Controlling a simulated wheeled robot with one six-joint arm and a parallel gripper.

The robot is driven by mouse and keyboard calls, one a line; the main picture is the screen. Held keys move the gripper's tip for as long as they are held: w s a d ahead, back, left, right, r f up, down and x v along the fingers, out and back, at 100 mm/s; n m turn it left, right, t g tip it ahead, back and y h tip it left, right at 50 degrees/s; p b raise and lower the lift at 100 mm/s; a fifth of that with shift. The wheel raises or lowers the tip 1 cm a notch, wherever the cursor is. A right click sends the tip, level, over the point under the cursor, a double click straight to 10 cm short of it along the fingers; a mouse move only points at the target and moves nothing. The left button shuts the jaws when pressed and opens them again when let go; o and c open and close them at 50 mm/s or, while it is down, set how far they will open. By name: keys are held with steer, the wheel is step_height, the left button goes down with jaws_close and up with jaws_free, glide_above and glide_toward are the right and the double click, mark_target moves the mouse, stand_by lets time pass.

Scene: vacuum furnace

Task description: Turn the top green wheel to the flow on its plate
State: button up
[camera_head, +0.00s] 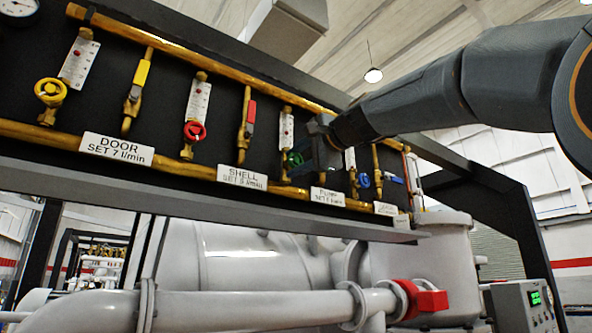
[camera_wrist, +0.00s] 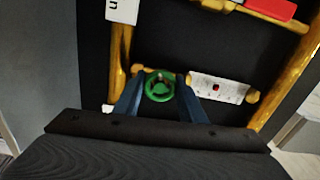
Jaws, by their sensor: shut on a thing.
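The green wheel (camera_head: 295,159) sits on the brass pipework of the black panel, below a white flow scale (camera_head: 286,128) with a red float. In the wrist view the green wheel (camera_wrist: 160,87) lies between the two blue-grey fingers of my gripper (camera_wrist: 160,92), which is shut on it. The flow scale (camera_wrist: 216,88) shows to its right there, with a red mark. My gripper (camera_head: 308,150) reaches the wheel from the right in the head view and hides part of the area beside it. A plate with a "SET" flow (camera_head: 328,197) is below; its number is too small to read surely.
A yellow wheel (camera_head: 50,91), a red wheel (camera_head: 194,130) and a blue wheel (camera_head: 364,180) are on the same panel. A red lever (camera_head: 251,111) is left of the green wheel. Brass pipes (camera_head: 200,35) run above and below. A grey vessel (camera_head: 260,265) stands underneath.

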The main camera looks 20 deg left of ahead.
steer(key=n+b, duration=0.2)
steer(key=n, duration=0.3)
steer(key=shift+f+n+b, duration=0.1)
steer(key=shift+n+b, duration=0.2)
steer(key=shift+b, duration=0.05)
steer(key=shift+a+n+b, duration=0.1)
steer(key=shift+n+b, duration=0.75)
steer(key=shift+n, duration=1.35)
steer(key=o, duration=0.8)
steer(key=shift+s, duration=0.1)
steer(key=b+v, duration=0.3)
steer(key=v, duration=0.4)
steer(key=shift+s+d, duration=0.2)
steer(key=shift+d, duration=0.15)
